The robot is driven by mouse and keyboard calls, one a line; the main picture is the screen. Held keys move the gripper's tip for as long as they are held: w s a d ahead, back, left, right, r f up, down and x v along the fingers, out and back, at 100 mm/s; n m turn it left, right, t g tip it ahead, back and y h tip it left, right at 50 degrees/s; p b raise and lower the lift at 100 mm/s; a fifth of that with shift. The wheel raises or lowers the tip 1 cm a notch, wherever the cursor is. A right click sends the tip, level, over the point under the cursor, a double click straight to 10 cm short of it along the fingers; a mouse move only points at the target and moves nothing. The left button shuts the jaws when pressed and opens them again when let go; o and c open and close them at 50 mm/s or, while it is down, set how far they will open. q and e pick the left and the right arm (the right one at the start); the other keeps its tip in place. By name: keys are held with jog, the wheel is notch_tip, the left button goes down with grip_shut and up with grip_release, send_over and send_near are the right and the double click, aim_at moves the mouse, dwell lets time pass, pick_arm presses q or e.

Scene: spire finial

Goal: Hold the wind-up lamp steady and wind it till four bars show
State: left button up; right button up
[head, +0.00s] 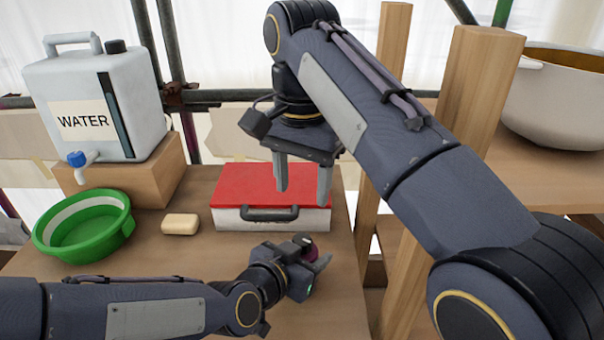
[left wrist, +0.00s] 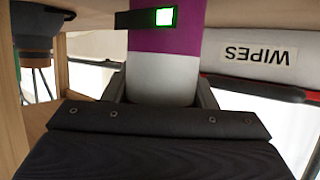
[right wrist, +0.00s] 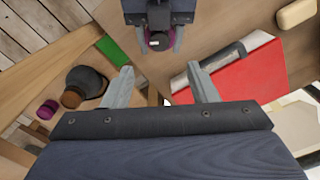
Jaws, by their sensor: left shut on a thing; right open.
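The wind-up lamp (left wrist: 165,75) has a purple and pale grey body. In the left wrist view it stands between my left fingers, with a black strip (left wrist: 130,20) across it showing one lit green square. In the head view only a small purple part (head: 308,248) shows, with a dark piece on top that may be the crank. My left gripper (head: 312,272) is shut on the lamp in front of the red-lidded box. My right gripper (head: 302,182) is open and empty above and behind the lamp; its spread fingers (right wrist: 161,85) also show in the right wrist view.
The red-lidded box (head: 262,185) stands behind the lamp. A soap bar (head: 180,224), green basin (head: 120,235) and water container (head: 110,85) are left. Wooden posts (head: 478,90) and a large pot (head: 555,100) are right. A surface marked WIPES (left wrist: 255,55) shows beside the lamp.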

aim_at(302, 239)
jog(key=shift+r, duration=0.6)
notch_tip(302, 239, down, 12)
dwell(0.5)
